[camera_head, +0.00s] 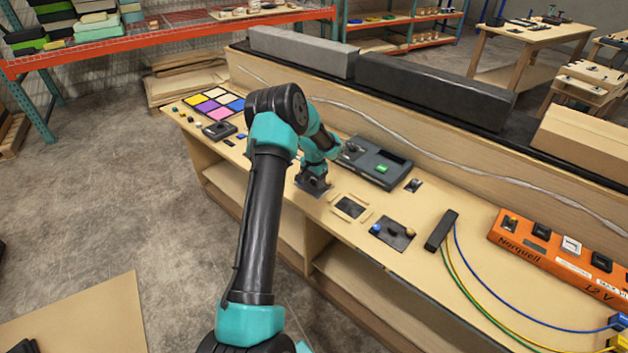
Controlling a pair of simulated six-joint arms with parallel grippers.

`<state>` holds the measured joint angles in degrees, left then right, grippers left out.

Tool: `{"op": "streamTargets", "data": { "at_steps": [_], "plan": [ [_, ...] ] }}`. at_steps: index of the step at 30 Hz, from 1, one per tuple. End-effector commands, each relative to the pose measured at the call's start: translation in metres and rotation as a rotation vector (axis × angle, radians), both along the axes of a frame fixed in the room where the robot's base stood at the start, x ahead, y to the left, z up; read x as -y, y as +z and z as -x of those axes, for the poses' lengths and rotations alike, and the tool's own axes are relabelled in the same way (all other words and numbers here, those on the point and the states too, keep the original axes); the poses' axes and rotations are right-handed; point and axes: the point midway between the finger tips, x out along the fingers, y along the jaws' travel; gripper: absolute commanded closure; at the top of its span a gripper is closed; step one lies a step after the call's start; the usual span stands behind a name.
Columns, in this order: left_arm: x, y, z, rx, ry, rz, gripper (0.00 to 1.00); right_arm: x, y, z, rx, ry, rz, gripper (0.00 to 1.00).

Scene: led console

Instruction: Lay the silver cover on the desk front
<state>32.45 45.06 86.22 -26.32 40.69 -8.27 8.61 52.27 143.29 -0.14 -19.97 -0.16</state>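A long light-grey block (300,52), which looks like the silver cover, lies on the raised ledge at the back of the desk (455,265). It is left of a longer black block (435,88). My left gripper (314,184) points down near the desk's front edge, in front of a dark console box (375,162). It is well apart from the grey block. Its fingers are small and dark, so I cannot tell whether they are open or shut. My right gripper is not in view.
Colored tiles (214,105) lie at the desk's left end. A knob panel (393,232), a black bar (441,230) with colored wires and an orange power strip (560,255) occupy the right part. The front edge strip is mostly narrow, with some bare wood.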

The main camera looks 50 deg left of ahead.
Motion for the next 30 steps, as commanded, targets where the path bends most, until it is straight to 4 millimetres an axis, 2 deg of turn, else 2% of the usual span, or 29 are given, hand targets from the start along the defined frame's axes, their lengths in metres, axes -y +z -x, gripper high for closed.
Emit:
{"op": "streamTargets", "data": {
  "at_steps": [8, 14, 30],
  "plan": [
    [0.0, 0.001, 0.0, 0.001, 0.0, 0.0, 0.39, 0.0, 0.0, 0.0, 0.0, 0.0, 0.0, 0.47],
    [0.0, 0.016, -0.001, 0.003, 0.0, -0.001, 0.39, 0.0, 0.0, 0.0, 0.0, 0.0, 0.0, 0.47],
    [0.0, 0.109, -0.001, 0.003, 0.0, -0.001, 0.39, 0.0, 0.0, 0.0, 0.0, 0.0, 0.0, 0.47]
  ]
}}
